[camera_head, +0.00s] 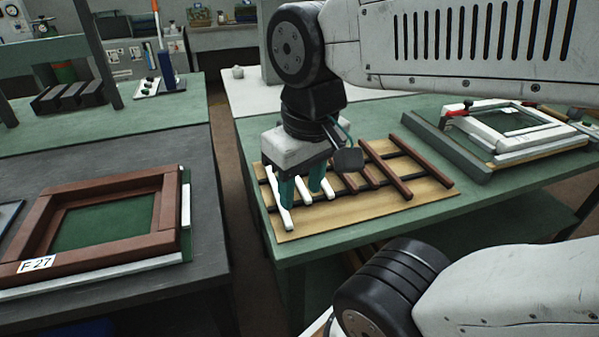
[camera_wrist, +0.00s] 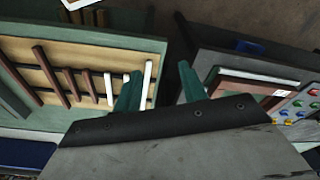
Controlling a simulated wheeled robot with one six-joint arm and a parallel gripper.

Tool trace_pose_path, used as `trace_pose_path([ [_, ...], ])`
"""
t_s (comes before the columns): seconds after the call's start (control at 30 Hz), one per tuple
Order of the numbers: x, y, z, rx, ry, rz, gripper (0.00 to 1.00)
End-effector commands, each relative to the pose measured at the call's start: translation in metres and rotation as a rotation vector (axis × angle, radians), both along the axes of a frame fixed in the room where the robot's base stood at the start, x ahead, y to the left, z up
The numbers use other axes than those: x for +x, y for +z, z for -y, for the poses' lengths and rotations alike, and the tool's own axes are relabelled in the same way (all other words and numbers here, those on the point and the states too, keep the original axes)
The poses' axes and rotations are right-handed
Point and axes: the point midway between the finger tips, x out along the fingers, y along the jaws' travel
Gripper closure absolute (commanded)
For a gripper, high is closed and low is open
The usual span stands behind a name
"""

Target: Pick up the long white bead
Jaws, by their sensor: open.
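The long white bead (camera_head: 283,215) lies at the left end of a wooden rack board (camera_head: 425,188) in the head view. It looks like the longest of the white strips there. In the wrist view the long white bead (camera_wrist: 148,84) shows just right of the left finger. My gripper (camera_head: 301,197) points down over this end of the board, its two teal fingers apart and empty. In the wrist view my gripper (camera_wrist: 160,71) has the bead in the gap between its fingers, nearer the left one. The height of the fingertips above the bead is hard to tell.
Shorter white beads (camera_head: 326,187) lie right of the long one, close to the fingers. Brown strips (camera_head: 386,170) lie further right across black rails. A brown frame (camera_head: 105,180) lies on the grey table at left. A white frame in a fixture (camera_head: 515,130) stands at right.

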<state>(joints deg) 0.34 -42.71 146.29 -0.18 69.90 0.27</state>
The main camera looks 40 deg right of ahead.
Motion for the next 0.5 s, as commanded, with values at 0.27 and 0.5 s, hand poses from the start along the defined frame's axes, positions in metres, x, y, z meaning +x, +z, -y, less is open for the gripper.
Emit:
trace_pose_path([
  [0.27, 0.074, -0.013, 0.019, 0.008, -0.121, -0.047, 0.58],
  [0.5, 0.16, -0.058, 0.056, 0.018, -0.276, -0.085, 0.58],
])
